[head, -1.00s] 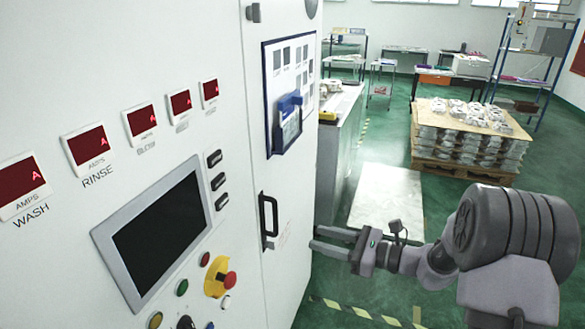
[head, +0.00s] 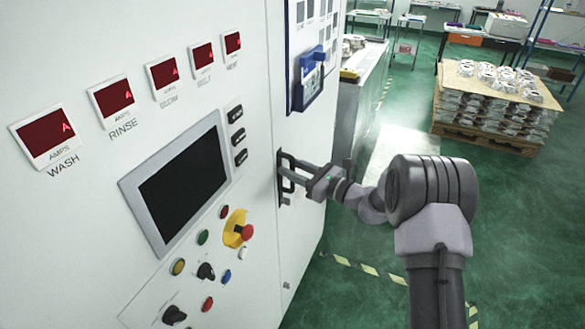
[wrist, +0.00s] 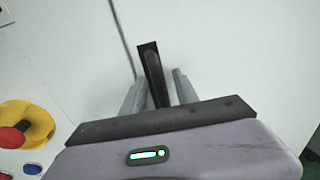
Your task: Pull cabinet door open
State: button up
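The white cabinet door (head: 303,225) carries a black vertical bar handle (head: 281,180), and it looks closed in its frame. My gripper (head: 289,172) is at the handle in the head view, with its fingers reaching to the door face. In the wrist view the black handle (wrist: 153,75) stands between the two grey fingers of my gripper (wrist: 154,88). A gap shows beside the handle, so the fingers are open around it. The lower part of the handle is hidden behind the gripper body.
Left of the door is a control panel with a dark screen (head: 186,186) and a red emergency knob (head: 246,232). A blue holder (head: 309,77) hangs above the handle. A pallet of castings (head: 495,105) stands at the back right. Green floor is free right of the cabinet.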

jog(key=shift+c, duration=0.3)
grip_shut()
dwell(1.2)
